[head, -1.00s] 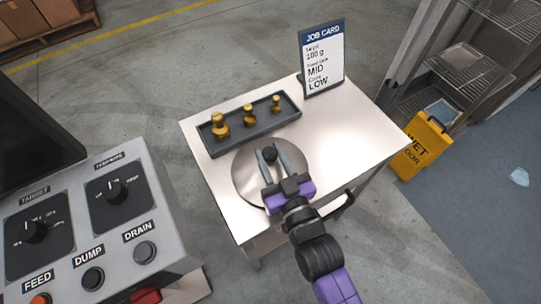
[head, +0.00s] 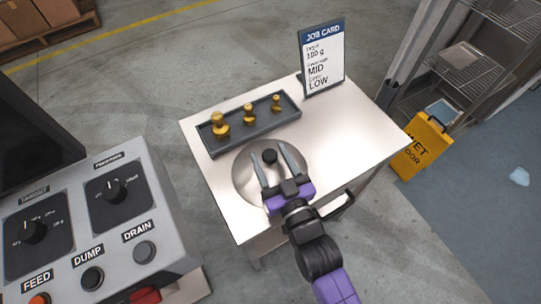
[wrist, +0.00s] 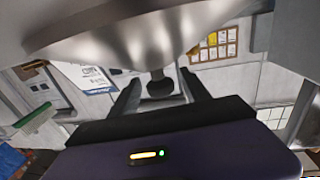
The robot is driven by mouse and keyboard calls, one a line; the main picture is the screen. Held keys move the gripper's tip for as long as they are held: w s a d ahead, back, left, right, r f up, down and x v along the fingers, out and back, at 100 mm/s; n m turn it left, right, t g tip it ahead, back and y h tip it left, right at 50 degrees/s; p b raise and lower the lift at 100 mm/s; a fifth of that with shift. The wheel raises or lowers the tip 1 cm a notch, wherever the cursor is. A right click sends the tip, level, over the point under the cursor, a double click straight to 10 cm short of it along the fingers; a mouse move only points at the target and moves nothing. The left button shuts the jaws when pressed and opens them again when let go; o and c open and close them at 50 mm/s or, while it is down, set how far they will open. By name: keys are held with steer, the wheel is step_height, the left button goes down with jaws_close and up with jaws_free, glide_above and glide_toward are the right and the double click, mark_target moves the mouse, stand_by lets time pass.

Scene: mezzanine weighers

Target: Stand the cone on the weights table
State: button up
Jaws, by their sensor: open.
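The cone (head: 244,183) is a wide, shiny metal piece with a small black knob on top. In the head view it sits on the front left of the weights table (head: 345,140), knob up, and looks level. My gripper (head: 269,153) is open over the cone, one finger on each side of the knob, with gaps between. The wrist view shows the cone (wrist: 135,38) large across the top and its knob between the spread fingers of my gripper (wrist: 160,80). My gripper and wrist hide part of the cone's right side.
A dark tray (head: 287,114) with brass weights lies behind the cone. A job card (head: 322,60) stands at the table's back. A control panel (head: 90,215) is at left; a yellow wet-floor sign (head: 424,147) and wire shelf (head: 470,70) are at right. The table's right half is bare.

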steer(key=b+v, duration=0.2)
steer(key=v, duration=1)
steer(key=shift+r, duration=0.1)
steer(key=s+d+r+m+h, duration=0.2)
steer(key=s+d+h, duration=0.2)
steer(key=s+d, duration=0.4)
steer(key=s+d+r+m+g+h, duration=0.1)
steer(key=s+d+r+m+h, duration=0.1)
steer(key=s+d, duration=0.7)
steer(key=s+m+h, duration=0.1)
steer(key=s+h, duration=0.1)
steer(key=s, duration=0.1)
steer(key=shift+s+r, duration=0.2)
steer(key=shift+s, duration=0.2)
